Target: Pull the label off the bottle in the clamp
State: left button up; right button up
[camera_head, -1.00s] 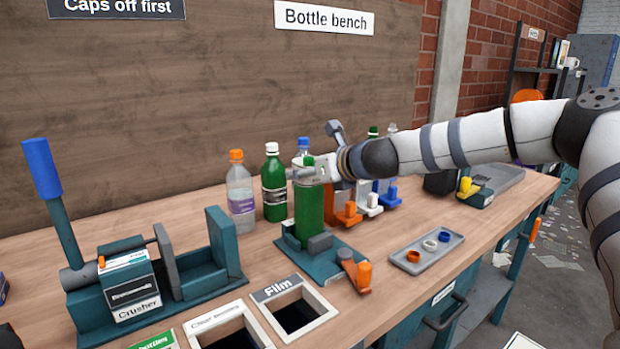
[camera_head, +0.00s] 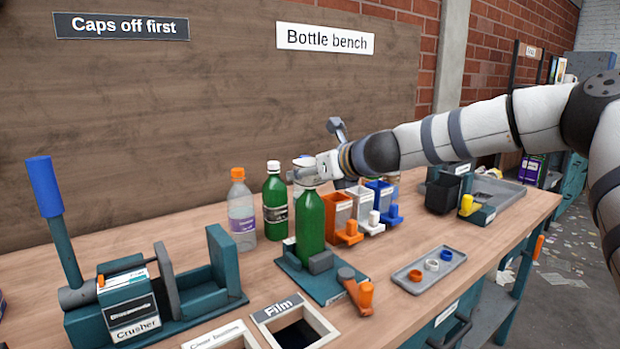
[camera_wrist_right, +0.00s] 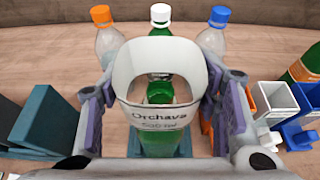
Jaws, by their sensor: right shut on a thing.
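The green bottle (camera_head: 310,222) stands upright in the teal clamp (camera_head: 327,287) on the bench, its body bare. My right gripper (camera_head: 307,170) is at the bottle's top, shut on the pale label (camera_head: 305,179). In the right wrist view the label (camera_wrist_right: 160,116) is a white ring reading "Orchava", between the two fingers of the gripper (camera_wrist_right: 160,100). The green bottle (camera_wrist_right: 160,146) shows through and below the ring. I cannot tell whether its neck is still inside the ring. My left gripper is not in view.
Behind stand an orange-capped bottle (camera_head: 242,212) and a white-capped green bottle (camera_head: 275,200). Orange, white and blue bins (camera_head: 338,210) are to the right. A grey cap tray (camera_head: 428,270) lies front right; a crusher (camera_head: 130,300) is at left. A film opening (camera_head: 295,325) is in front.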

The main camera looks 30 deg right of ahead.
aim_at(302, 159)
jog(key=shift+r, duration=1.7)
jog(key=shift+r, duration=1.05)
